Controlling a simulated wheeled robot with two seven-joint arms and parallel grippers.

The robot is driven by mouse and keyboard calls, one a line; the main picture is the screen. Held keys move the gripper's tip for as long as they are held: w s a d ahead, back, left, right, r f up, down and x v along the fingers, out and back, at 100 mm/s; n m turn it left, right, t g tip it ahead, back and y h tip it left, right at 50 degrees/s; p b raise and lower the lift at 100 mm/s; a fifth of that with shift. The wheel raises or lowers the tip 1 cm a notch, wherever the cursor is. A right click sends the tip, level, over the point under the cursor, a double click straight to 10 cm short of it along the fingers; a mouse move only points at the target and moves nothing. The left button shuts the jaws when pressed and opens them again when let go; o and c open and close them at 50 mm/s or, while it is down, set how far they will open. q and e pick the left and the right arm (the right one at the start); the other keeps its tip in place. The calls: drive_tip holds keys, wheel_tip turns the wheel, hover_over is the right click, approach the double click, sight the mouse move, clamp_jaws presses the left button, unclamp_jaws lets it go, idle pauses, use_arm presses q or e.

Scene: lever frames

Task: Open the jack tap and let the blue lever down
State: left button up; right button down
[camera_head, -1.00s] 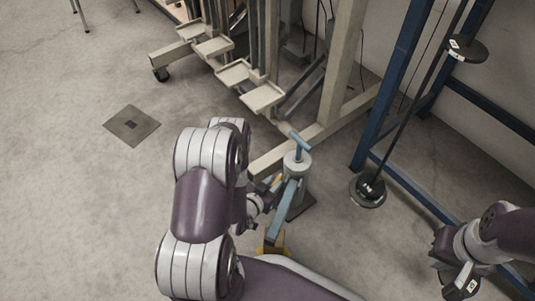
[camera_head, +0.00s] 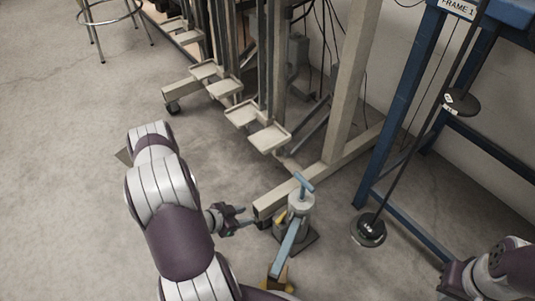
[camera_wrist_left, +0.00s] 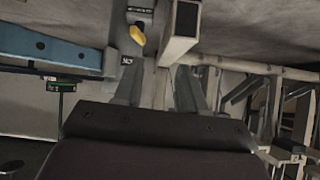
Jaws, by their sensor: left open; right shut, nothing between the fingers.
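The grey jack (camera_head: 299,208) stands upright on the floor, with a blue T-bar (camera_head: 303,182) on top. The blue lever (camera_head: 287,248) slopes from the jack toward the bottom of the head view. The small yellow tap (camera_head: 282,217) is on the jack's left side; a yellow part that looks like it also shows in the left wrist view (camera_wrist_left: 137,34). My left gripper (camera_head: 248,221) is open and empty, left of the jack and apart from it. Its two fingers (camera_wrist_left: 160,92) point toward the jack area in the left wrist view. My right gripper is below the picture edge.
A beige frame (camera_head: 345,110) with foot plates stands behind the jack. A blue frame (camera_head: 405,110) with a hanging rod and weight discs (camera_head: 368,230) is to the right. A stool (camera_head: 108,20) is at the back left. Floor at left is clear.

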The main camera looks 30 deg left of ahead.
use_arm(q)
drive_tip(key=w+r+n+g+y+p, duration=0.1)
drive_tip(key=w+r+g+y+p, duration=0.15)
drive_tip(key=r, duration=0.55)
drive_tip(key=w+r+g+y+p, duration=0.1)
drive_tip(key=w+r+g+p, duration=0.15)
drive_tip(key=r, duration=0.45)
drive_tip(key=s+d+r+n+g+p, duration=0.1)
drive_tip(key=s+d+r, duration=0.1)
drive_tip(key=d+r, duration=0.2)
drive_tip(key=s+d+r+n+y+p, duration=0.1)
drive_tip(key=d+r, duration=0.3)
drive_tip(key=r, duration=0.6)
drive_tip(key=shift+s+d+r+g+p, duration=0.3)
drive_tip(key=shift+s+g+p, duration=0.1)
drive_tip(key=shift+p, duration=0.1)
drive_tip(key=shift+a, duration=0.1)
